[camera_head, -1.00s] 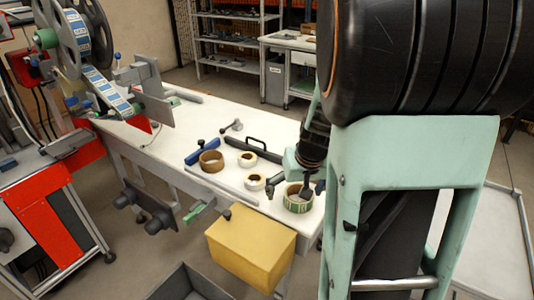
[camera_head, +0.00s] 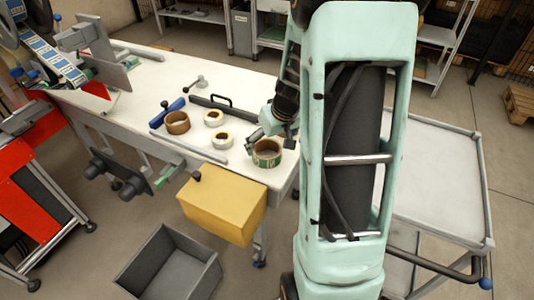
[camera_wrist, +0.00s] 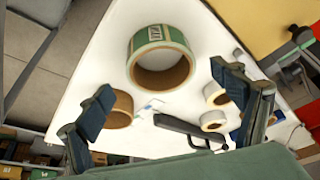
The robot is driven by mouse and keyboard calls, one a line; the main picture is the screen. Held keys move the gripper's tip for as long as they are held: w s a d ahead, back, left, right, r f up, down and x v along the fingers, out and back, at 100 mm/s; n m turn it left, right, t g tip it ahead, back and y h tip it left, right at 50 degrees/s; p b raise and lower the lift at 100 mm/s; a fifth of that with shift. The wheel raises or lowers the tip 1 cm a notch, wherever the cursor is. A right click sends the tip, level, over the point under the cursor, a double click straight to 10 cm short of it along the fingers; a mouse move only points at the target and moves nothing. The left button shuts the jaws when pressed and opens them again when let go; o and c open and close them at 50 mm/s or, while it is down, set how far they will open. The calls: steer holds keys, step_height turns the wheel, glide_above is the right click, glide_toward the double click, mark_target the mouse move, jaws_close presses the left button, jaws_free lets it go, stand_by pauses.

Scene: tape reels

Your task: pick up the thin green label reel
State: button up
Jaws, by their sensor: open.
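The green label reel (camera_head: 266,154) lies flat near the right end of the white table (camera_head: 130,88). It is a ring with a brown core and a green and white outer side. In the wrist view the green label reel (camera_wrist: 162,57) is ahead of my gripper, centred a little above the space between the fingers. My gripper (camera_head: 262,128) is just behind and above the reel in the head view. In the wrist view my gripper (camera_wrist: 165,105) has its two fingers wide apart, with nothing between them and not touching the reel.
A brown reel (camera_head: 177,122) and two white reels (camera_head: 213,117) (camera_head: 221,140) lie left of the green one. A dark bar with a handle (camera_head: 224,107) lies behind them. A yellow box (camera_head: 222,203) is at the table's front. A grey bin (camera_head: 170,266) stands on the floor.

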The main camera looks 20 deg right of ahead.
mark_target(264, 155)
steer(key=x, duration=0.4)
steer(key=shift+w+f, duration=0.1)
steer(key=shift+f, duration=0.3)
steer(key=shift+a, duration=0.1)
steer(key=shift+c, duration=0.4)
steer(key=c, duration=1.2)
steer(key=shift+r, duration=0.15)
